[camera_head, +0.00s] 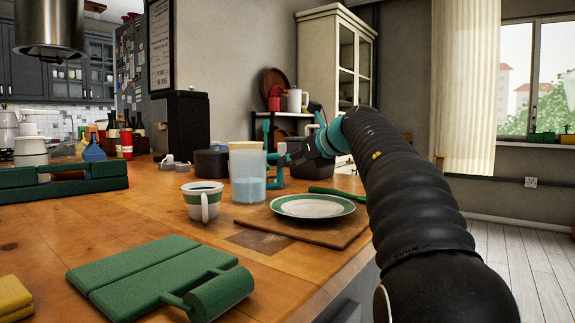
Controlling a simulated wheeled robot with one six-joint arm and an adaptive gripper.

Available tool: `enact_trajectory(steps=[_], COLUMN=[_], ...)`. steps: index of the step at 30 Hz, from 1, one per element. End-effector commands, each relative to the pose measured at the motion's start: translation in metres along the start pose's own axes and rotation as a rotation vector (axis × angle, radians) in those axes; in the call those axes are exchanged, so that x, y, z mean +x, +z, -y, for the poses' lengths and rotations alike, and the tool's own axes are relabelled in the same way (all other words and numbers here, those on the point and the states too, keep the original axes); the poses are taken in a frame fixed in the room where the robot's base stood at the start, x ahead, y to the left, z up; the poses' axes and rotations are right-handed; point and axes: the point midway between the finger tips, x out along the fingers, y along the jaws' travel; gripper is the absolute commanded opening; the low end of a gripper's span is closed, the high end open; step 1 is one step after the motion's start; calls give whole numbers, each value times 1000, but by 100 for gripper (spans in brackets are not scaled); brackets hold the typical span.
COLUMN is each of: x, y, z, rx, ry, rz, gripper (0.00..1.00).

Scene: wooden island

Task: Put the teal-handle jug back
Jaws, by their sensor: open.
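A green-banded mug (203,201) stands left of the jug. A green-rimmed plate (312,206) lies on a wooden board (266,243) in front. A green block-like item (155,277) lies nearer. Dark containers (211,163) stand behind. Bare wood shows at left.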

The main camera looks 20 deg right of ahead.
Motion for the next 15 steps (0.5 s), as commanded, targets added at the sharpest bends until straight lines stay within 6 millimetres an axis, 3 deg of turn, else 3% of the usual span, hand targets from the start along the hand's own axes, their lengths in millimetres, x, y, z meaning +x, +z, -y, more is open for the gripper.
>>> enact_trajectory(steps=[6, 15], x=[-45, -75], y=[1, 0], z=[0, 0], rx=[0, 0], ry=[-3, -1], rz=[1, -1], gripper=[43, 43])
